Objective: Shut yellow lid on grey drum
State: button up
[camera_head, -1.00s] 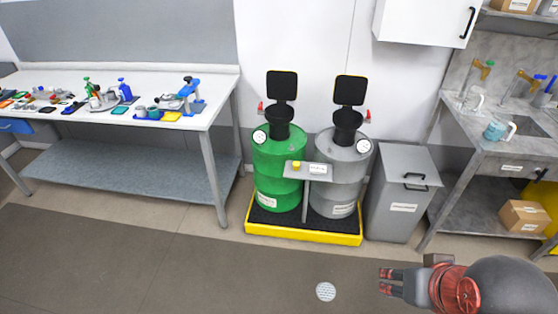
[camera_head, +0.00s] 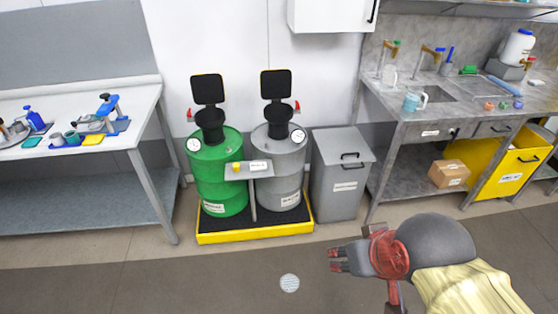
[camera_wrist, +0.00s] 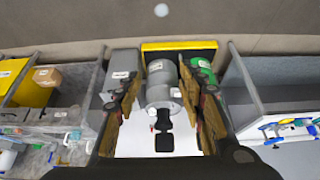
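The grey drum (camera_head: 280,172) stands at the back centre, right of a green drum. Its lid (camera_head: 277,85) is raised upright above a black funnel (camera_head: 278,120); its face looks black with a thin yellowish edge. In the wrist view, which is upside down, the grey drum (camera_wrist: 161,88) and the dark lid (camera_wrist: 164,142) show between the fingers. My gripper (camera_head: 337,260) is open and empty, in front of and to the right of the drums, well apart from them. In the wrist view its fingers (camera_wrist: 162,112) are spread wide.
The green drum (camera_head: 218,178) has its own raised black lid (camera_head: 207,89). Both drums stand on a yellow-edged tray (camera_head: 255,232). A grey bin (camera_head: 340,180) stands right of them. A workbench (camera_head: 80,140) is at left, a sink counter (camera_head: 395,107) at right. The floor in front is clear.

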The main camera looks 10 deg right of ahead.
aim_at(274, 85)
jog(key=i+u, duration=0.1)
jog(key=i, duration=0.4)
jog(key=i+l, duration=0.1)
jog(key=i, duration=0.45)
jog(key=i+u, duration=0.15)
jog(key=i, duration=0.35)
jog(key=i+l, duration=0.2)
jog(key=i, duration=0.35)
jog(key=i+l+u, duration=0.15)
jog(key=i, duration=0.35)
